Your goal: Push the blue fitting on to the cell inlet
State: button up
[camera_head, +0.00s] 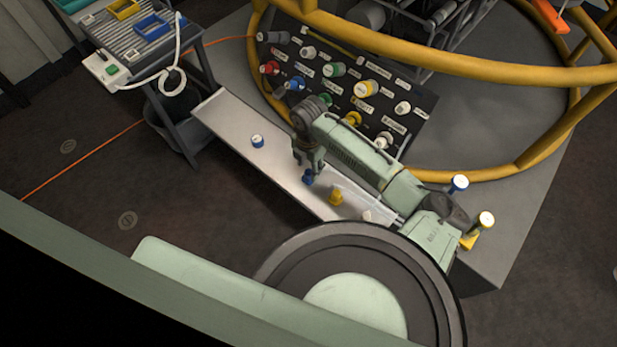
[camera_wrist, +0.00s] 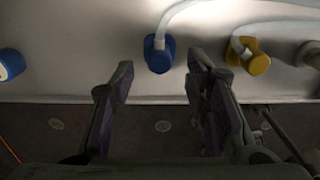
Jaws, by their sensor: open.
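The blue fitting (camera_head: 308,178) with its pale hose lies on the light metal shelf (camera_head: 228,115), just below my gripper (camera_head: 309,165). In the wrist view the blue fitting (camera_wrist: 159,60) shows between and beyond the fingertips of my gripper (camera_wrist: 160,80). The fingers are spread, with no contact visible. The dark panel (camera_head: 340,92) behind the shelf carries several coloured ports with labels. One blue port (camera_head: 295,84) is on its left part. The labels are too small to tell which port is the cell inlet.
A yellow fitting (camera_head: 336,196) with a hose lies right of the blue one. A blue cap with a white top (camera_head: 257,141) stands to the left on the shelf. Yellow rails (camera_head: 440,62) surround the panel. A trolley (camera_head: 135,38) stands at the upper left.

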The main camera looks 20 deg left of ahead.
aim_at(309, 172)
notch_tip(309, 172, down, 5)
jog(key=shift+r+b, duration=0.2)
jog(key=shift+b, duration=0.9)
jog(key=shift+p, duration=0.3)
jog(key=shift+c, duration=0.2)
grip_shut()
dwell(0.4)
jog(key=shift+r, duration=0.1)
dwell(0.3)
jog(key=shift+r+p, duration=2.4)
jog(key=shift+r, duration=0.55)
